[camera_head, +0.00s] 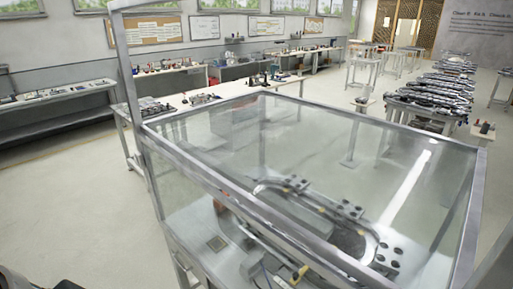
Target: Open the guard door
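A guard enclosure with clear panels and grey metal rails (205,106) fills the middle of the view. A tall grey metal frame post (128,75) rises at its left corner, and a bar runs from its top out of the picture. This may be the guard door's frame; I cannot tell whether the door is open or shut, and no handle is clear. Inside the enclosure is an oval ring track (377,243), with small dark and yellow parts around it.
A bench (190,102) with small tools stands behind the enclosure, and another (70,93) is at the far left. A table with dark metal parts (435,92) is at the back right. The floor at left (70,200) is clear.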

